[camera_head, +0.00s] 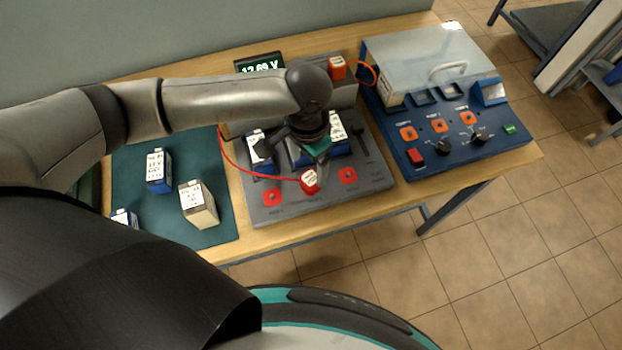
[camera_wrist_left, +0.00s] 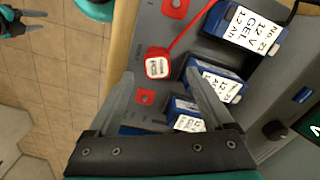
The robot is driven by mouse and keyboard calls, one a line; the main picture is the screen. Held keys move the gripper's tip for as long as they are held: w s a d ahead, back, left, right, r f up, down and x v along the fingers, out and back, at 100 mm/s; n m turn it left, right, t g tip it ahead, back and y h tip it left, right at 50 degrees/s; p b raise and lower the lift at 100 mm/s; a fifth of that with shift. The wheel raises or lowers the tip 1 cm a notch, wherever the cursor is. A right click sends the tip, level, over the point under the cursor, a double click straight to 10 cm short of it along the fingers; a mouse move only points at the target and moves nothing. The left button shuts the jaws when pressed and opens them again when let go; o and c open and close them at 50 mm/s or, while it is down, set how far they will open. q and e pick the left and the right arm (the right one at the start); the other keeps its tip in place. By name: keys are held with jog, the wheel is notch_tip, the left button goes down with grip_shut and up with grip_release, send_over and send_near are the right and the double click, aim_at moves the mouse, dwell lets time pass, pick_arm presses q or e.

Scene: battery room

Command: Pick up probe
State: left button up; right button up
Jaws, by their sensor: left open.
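A red probe (camera_head: 310,180) with a white label and a thin red cable stands on the front part of the grey test fixture (camera_head: 370,195). The probe also shows in the left wrist view (camera_wrist_left: 158,64), just beyond my fingertips and roughly in line with the gap between them. My left gripper (camera_head: 312,152) hangs over the fixture behind the probe; its fingers are mostly hidden there. In the wrist view my left gripper (camera_wrist_left: 160,76) is open, with nothing held. My right gripper (camera_wrist_left: 36,21) shows at the wrist view's upper left, over the floor, its fingers apart.
Blue batteries (camera_head: 259,151) sit in the fixture near my gripper. Several batteries stand on a green mat (camera_head: 218,228) at left. A second red block (camera_head: 337,67) with a cable is behind. A meter (camera_head: 260,65) reads 12.69 V. A blue console (camera_head: 400,165) stands right.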

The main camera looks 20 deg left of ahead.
aim_at(311, 178)
pick_arm(q)
jog(key=shift+d+f+b, duration=0.15)
jog(key=shift+f+b, duration=0.05)
jog(key=shift+f, duration=1.55)
jog(key=shift+d+f+b, duration=0.1)
jog(key=shift+f+b, duration=0.1)
jog(key=shift+f, duration=1.5)
jog(key=shift+c, duration=0.3)
grip_shut()
